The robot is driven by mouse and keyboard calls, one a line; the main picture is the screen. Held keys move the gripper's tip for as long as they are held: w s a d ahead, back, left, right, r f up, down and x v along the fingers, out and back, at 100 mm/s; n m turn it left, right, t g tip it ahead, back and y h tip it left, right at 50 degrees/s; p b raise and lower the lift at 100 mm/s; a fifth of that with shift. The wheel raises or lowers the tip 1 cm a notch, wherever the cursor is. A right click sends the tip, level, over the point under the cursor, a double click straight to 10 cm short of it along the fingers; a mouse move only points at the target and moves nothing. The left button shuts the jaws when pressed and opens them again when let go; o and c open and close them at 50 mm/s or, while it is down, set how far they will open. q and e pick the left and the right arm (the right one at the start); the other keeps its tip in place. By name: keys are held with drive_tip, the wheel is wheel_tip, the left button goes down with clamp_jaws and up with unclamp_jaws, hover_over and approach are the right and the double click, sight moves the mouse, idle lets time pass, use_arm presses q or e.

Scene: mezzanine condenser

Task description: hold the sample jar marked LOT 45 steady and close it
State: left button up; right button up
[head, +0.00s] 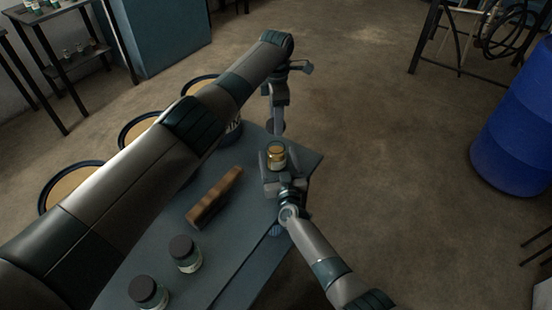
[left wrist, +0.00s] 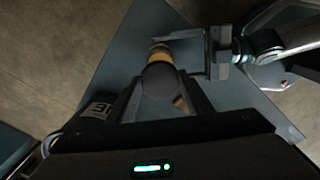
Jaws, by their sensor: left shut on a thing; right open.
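An open-looking sample jar (head: 277,154) with amber contents and a pale label stands near the table's far right corner. The label is too small to read. My right gripper (head: 277,168) is open around the jar's near side, with its fingers beside it. My left gripper (head: 278,118) is above and beyond the jar, pointing down. It is shut on a dark round lid (left wrist: 160,80), which also shows in the head view (head: 278,127). In the left wrist view the lid hides part of the jar (left wrist: 160,49); the right gripper (left wrist: 214,52) is at its right.
Two jars with dark lids (head: 185,253) (head: 149,292) stand on the near part of the table (head: 150,251). A brown block (head: 214,198) lies mid-table. Drums with yellowish tops (head: 70,186) stand beyond the left edge. A blue barrel (head: 514,130) stands at right.

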drive_tip(key=c, duration=1.5)
use_arm(q)
wheel_tip(320, 180, down, 5)
drive_tip(key=shift+d, duration=0.1)
drive_tip(key=shift+s+f+m, duration=0.1)
drive_tip(key=shift+f+m, duration=0.35)
drive_tip(key=shift+m, duration=0.55)
drive_tip(key=shift+f+m, duration=0.45)
drive_tip(key=shift+m, duration=0.55)
drive_tip(key=shift+f+b, duration=0.6)
use_arm(e)
clamp_jaws()
